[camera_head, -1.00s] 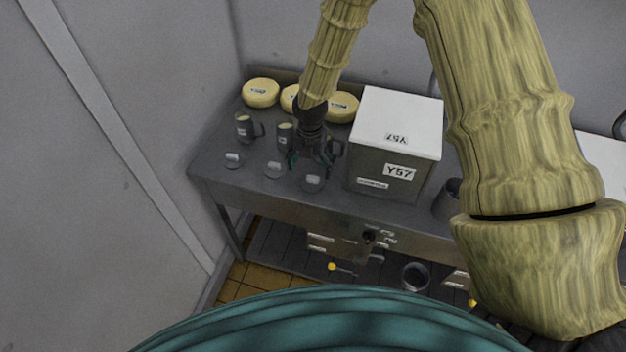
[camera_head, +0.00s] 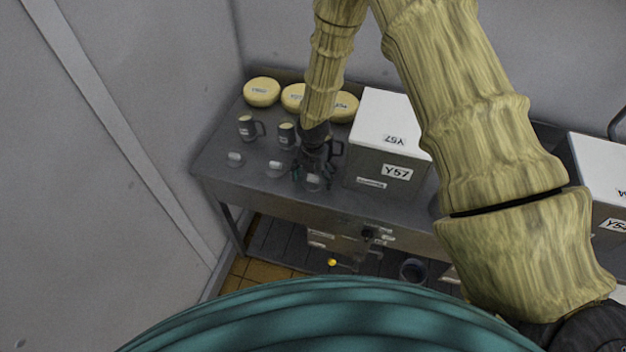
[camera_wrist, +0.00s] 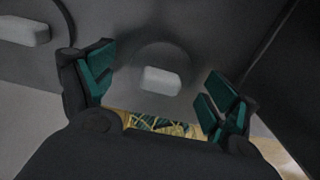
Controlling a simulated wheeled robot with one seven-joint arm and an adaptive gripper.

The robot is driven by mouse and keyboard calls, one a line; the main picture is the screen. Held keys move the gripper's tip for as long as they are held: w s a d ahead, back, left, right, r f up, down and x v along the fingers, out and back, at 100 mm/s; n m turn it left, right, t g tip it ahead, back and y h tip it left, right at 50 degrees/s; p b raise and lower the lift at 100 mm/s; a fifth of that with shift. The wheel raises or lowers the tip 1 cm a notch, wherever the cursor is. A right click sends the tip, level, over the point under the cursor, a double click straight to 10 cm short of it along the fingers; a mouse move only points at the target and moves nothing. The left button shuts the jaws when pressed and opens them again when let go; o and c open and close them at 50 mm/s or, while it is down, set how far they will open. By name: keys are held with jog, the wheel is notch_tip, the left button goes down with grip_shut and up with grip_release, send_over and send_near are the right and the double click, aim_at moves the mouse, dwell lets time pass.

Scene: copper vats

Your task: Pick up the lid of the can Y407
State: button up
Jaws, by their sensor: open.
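Three small round lids lie in a row along the front of the metal table, each with a pale label: a left lid (camera_head: 235,159), a middle lid (camera_head: 275,169) and a right lid (camera_head: 313,183). The labels are too small to read, so I cannot tell which belongs to Y407. My gripper (camera_head: 309,178) is over the right lid, pointing down. In the wrist view a lid (camera_wrist: 160,80) with a pale block on top lies between the open green-padded fingers. The fingers do not visibly touch it. Another lid (camera_wrist: 25,32) shows at upper left.
Grey cans (camera_head: 249,127) with handles stand behind the lids, one partly hidden by my arm. Yellow round cheeses (camera_head: 262,92) are at the back. A box labelled Y57 (camera_head: 385,150) stands close on the right. The table (camera_head: 225,180) has bare room at its left front.

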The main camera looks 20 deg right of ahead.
jog(key=c, duration=1.1)
jog(key=shift+r, duration=0.1)
jog(key=shift+c, duration=0.2)
